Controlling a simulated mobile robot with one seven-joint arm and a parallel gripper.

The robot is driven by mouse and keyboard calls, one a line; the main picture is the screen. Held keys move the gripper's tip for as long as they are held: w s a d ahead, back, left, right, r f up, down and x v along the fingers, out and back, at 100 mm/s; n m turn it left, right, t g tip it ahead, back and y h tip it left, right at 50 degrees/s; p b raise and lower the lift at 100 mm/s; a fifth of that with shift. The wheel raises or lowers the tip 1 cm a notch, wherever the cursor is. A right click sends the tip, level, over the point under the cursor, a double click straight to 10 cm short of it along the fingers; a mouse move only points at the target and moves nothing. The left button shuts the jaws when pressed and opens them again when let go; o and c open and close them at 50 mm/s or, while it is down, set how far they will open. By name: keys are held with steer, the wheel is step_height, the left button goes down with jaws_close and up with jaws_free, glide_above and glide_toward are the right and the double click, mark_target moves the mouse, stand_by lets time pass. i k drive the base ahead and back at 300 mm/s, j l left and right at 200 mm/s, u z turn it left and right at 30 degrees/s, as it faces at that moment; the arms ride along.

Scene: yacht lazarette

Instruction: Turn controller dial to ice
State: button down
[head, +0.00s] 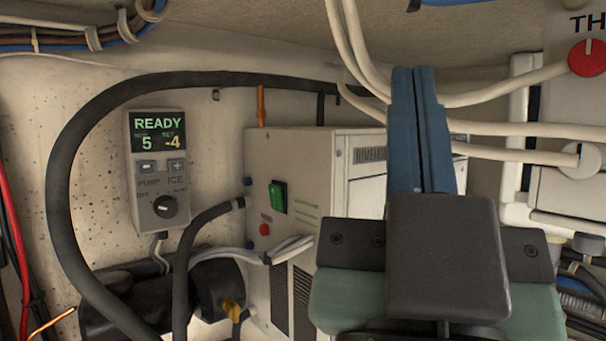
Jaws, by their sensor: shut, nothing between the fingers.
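The controller (133,196) is a grey box on the wall at the left. Its screen (158,132) reads READY in green, with 5 on the left and -4 in orange on the right. Two small buttons sit below the screen, with the words PUMP and ICE under them. The black round dial (165,206) is at the bottom of the controller; its small labels are hard to read. My gripper (415,75) is in front at the right, its blue fingers pointing up and together, with nothing between them. It is well to the right of the dial and apart from it.
A thick black hose (62,190) arches around the controller. A cream machine box (310,150) with a green switch (278,197) stands between controller and gripper. White hoses (520,129) cross behind my fingers. A red knob (588,57) is at upper right.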

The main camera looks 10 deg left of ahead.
mark_target(165, 207)
steer(key=k+u, duration=0.15)
steer(key=u, duration=0.2)
steer(key=k+u, duration=0.15)
steer(key=u, duration=0.25)
steer(key=j+u, duration=0.3)
steer(key=i+j, duration=0.1)
steer(key=i, duration=0.2)
